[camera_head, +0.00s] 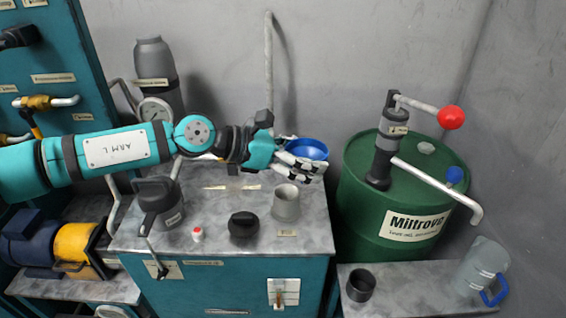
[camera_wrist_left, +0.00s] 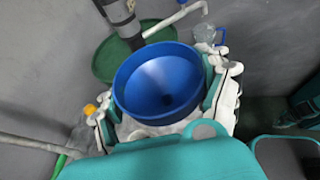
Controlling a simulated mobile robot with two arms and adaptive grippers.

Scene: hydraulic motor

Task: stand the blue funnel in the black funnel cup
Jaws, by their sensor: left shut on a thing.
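The blue funnel (camera_head: 308,148) is held in my left gripper (camera_head: 303,166) above the right end of the marble-topped bench. In the left wrist view the blue funnel (camera_wrist_left: 160,82) sits between the white fingers, its wide mouth facing the camera. Its spout is hidden. My left gripper is shut on it. The black funnel cup (camera_head: 361,285) stands upright on the low marble shelf at the lower right, below and to the right of the gripper, well apart from it. Its open top looks empty. My right gripper is not in view.
A green drum (camera_head: 380,225) with a hand pump (camera_head: 388,140) stands right of the gripper; its spout reaches over the shelf. A clear jug (camera_head: 482,265) with blue handle stands right of the cup. A grey filler neck (camera_head: 286,203) and black cap (camera_head: 243,224) are on the bench.

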